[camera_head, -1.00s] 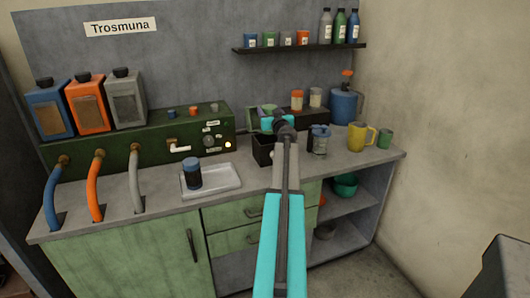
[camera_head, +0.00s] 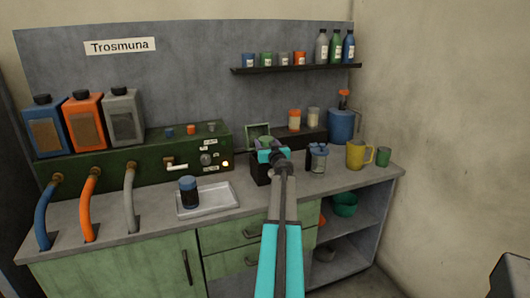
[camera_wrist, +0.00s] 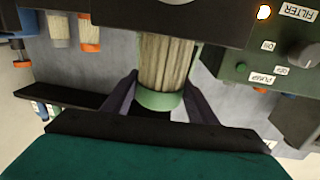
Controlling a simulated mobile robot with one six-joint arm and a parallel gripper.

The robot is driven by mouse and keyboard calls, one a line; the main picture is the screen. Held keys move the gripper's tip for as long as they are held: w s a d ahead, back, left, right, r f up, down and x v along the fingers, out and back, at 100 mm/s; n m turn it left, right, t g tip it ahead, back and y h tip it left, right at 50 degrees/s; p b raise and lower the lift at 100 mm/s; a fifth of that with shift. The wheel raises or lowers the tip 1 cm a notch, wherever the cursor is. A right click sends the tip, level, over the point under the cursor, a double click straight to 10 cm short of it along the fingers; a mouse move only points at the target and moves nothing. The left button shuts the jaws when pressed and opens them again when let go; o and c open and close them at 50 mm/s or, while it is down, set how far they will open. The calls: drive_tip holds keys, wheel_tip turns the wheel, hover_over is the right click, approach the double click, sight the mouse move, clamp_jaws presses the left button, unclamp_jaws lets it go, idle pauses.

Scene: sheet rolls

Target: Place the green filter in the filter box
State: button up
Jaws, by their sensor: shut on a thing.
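The green filter, a pleated beige roll with a green end band, shows in the wrist view (camera_wrist: 160,100). My gripper (camera_wrist: 158,108) is shut on it, one dark finger on each side of the band. In the head view its green top (camera_head: 266,142) shows at my gripper (camera_head: 270,154), over the black filter box (camera_head: 260,172). In the wrist view, which is upside down, the box wall (camera_wrist: 120,10) hides the filter's far end. That end seems to be inside the box, but I cannot tell how deep. My arm hides part of the box.
The green machine (camera_head: 140,157) stands left of the box. A white tray (camera_head: 222,192) with a dark blue jar (camera_head: 188,192) lies in front. A clear jar (camera_head: 318,158) and yellow mug (camera_head: 355,155) stand to the right. A dark ledge (camera_head: 300,136) is behind.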

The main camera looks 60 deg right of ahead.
drive_tip(key=shift+f+b, duration=0.85)
drive_tip(key=shift+f, duration=1)
drive_tip(key=o, duration=1.3)
drive_tip(key=shift+f, duration=0.1)
drive_tip(key=shift+c, duration=0.2)
drive_tip(key=p+v, duration=0.1)
drive_tip(key=v, duration=1.1)
drive_tip(key=shift+a, duration=0.1)
